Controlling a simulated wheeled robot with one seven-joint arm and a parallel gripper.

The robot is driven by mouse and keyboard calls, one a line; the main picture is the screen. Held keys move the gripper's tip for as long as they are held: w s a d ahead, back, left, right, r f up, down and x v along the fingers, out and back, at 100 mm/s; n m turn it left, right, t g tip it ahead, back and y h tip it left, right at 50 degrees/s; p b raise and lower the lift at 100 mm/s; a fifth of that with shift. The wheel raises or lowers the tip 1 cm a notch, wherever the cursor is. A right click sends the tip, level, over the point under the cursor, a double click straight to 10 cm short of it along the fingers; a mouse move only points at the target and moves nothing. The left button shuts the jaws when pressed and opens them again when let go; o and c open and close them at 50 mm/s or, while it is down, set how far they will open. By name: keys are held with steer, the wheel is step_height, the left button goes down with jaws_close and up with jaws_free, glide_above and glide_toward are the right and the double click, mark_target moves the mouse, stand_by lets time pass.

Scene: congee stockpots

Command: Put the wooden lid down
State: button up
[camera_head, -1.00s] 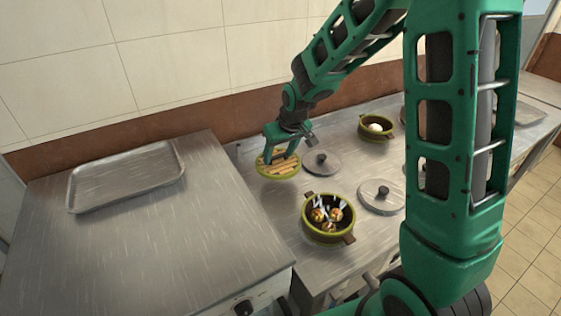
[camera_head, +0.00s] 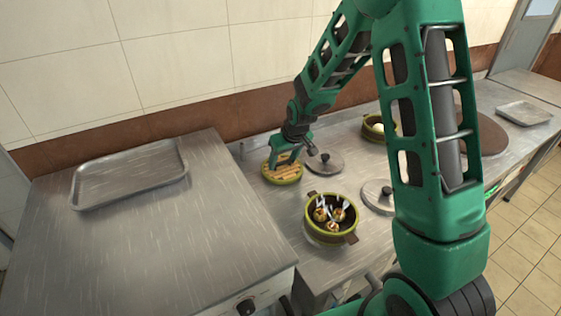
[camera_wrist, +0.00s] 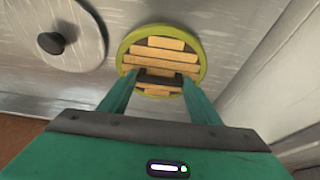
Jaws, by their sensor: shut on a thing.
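The wooden lid (camera_head: 282,178) is round, with pale wooden slats and a yellow-green rim. It is at or just above the steel counter, left of a grey metal lid; I cannot tell whether it touches the counter. My gripper (camera_head: 290,160) is over it from above, shut on its dark handle. In the wrist view the wooden lid (camera_wrist: 165,48) lies beyond my gripper (camera_wrist: 160,78), whose fingers close on the dark handle bar. Part of the slats is hidden by the fingers.
Another green pot (camera_head: 376,128) stands farther back. A steel tray (camera_head: 130,176) lies on the higher left counter.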

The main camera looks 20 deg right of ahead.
steer(key=shift+f, duration=0.1)
steer(key=o, duration=1)
steer(key=shift+o, duration=0.2)
steer(key=v, duration=1.2)
steer(key=shift+d, duration=0.15)
steer(key=s+d+r+m+g+h, duration=0.1)
steer(key=s+d+r+m, duration=0.25)
steer(key=s+d, duration=0.7)
steer(key=s+d+r+m+g, duration=0.1)
steer(key=s+d+m, duration=0.1)
steer(key=s, duration=1.1)
steer(key=s+d+r+m+g, duration=0.1)
steer(key=s+d+m+g, duration=0.1)
steer(key=s, duration=1.1)
steer(key=shift+s+d+r+m+g, duration=0.3)
steer(key=shift+s+d+r+m, duration=0.15)
steer(key=shift+m, duration=0.1)
